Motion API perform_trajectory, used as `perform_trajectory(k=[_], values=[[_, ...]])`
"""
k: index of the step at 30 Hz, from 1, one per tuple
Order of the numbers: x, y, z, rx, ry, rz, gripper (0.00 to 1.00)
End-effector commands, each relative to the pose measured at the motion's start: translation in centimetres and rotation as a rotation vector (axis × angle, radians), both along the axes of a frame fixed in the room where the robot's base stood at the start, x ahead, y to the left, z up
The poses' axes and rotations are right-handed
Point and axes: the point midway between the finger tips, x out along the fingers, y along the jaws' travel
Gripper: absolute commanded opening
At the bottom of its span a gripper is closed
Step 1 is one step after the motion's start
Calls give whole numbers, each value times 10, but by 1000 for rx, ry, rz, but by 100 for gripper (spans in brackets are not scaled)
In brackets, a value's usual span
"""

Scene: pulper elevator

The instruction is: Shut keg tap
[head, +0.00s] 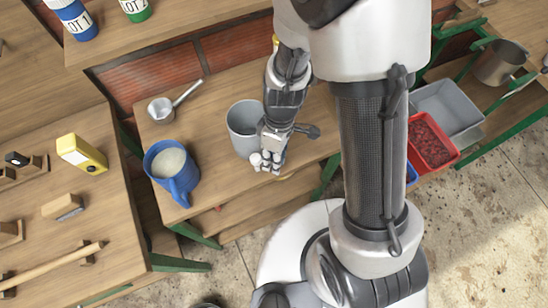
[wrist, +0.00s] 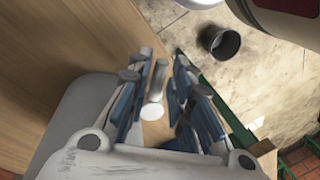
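A grey round vessel (head: 241,128), likely the keg, stands on the wooden bench left of my arm. My gripper (head: 268,160) is at its right front side, low over the bench. In the wrist view my gripper (wrist: 160,92) has its blue-padded fingers spread. A pale, round-ended stub (wrist: 154,104), which may be the tap handle, lies between them, nearer the left fingers. A gap shows on its right. Whether it touches the left fingers, I cannot tell. The tap's spout and its setting are hidden or too small to make out.
A blue jug (head: 180,188) with pale contents stands left of the vessel, and a small long-handled pan (head: 160,110) behind it. A red tray (head: 431,145) and a grey tray (head: 455,108) are at the right. A dark bucket (wrist: 218,42) stands on the floor.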

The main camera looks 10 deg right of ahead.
Motion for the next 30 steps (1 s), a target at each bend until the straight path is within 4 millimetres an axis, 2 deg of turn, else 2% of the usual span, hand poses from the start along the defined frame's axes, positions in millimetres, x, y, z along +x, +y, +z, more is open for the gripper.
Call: perform_trajectory(k=[8,23,27,30], values=[[0,0,0,0,0,0,0],[1,0,0,0,-1,9,0],[9,-2,-2,0,-2,152,0],[9,-3,-1,0,1,186,0]])
